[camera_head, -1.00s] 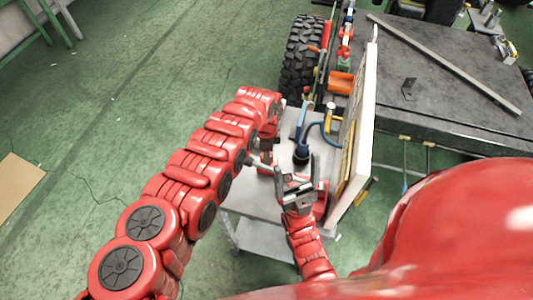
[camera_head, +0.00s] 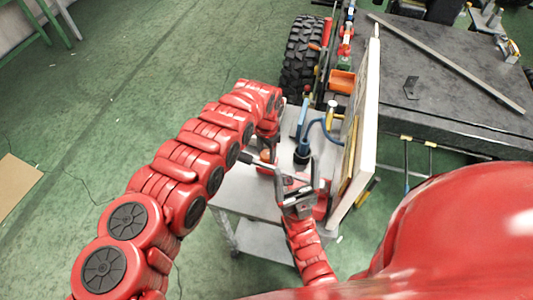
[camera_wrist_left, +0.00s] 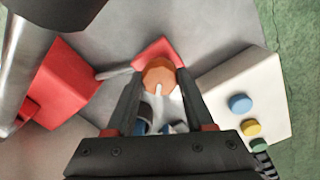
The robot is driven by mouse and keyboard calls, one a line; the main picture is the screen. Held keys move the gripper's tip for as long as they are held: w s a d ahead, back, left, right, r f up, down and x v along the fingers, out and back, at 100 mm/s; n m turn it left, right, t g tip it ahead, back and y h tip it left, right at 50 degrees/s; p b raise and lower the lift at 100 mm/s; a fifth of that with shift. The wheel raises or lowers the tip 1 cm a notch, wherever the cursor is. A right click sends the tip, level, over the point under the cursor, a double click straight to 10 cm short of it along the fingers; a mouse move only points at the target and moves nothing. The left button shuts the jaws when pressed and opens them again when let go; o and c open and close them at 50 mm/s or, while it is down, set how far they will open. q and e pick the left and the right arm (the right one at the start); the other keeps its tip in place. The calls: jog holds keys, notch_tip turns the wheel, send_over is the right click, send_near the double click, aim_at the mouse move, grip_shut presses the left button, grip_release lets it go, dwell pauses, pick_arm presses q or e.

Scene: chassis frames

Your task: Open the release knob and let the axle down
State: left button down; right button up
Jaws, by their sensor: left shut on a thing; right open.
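In the left wrist view an orange knob (camera_wrist_left: 158,75) sits between the fingertips of my left gripper (camera_wrist_left: 160,88), which is shut on it. A red bracket (camera_wrist_left: 157,50) shows just behind the knob. A thick steel cylinder (camera_wrist_left: 24,50) stands at the left edge; I cannot tell if it is the axle. In the head view my left arm hides most of its gripper, and a thin grey rod (camera_head: 262,164) runs from there toward my right gripper (camera_head: 299,180). The right gripper is open, its jaws upward in the picture.
A red block (camera_wrist_left: 62,84) with a grey lever and a white box (camera_wrist_left: 245,100) with coloured buttons flank the knob. A white panel (camera_head: 369,110) stands upright right of the grey cart (camera_head: 262,240). A black tyre (camera_head: 299,60) and dark workbench (camera_head: 455,90) lie beyond.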

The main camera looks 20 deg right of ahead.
aim_at(267, 153)
pick_arm(q)
jog(key=shift+n+b, duration=0.4)
jog(key=shift+n, duration=1.1)
jog(key=shift+c, duration=1.4)
grip_release()
jog(key=shift+r, duration=0.15)
notch_tip(267, 153, up, 17)
jog(key=b, duration=0.3)
jog(key=shift+b, duration=0.35)
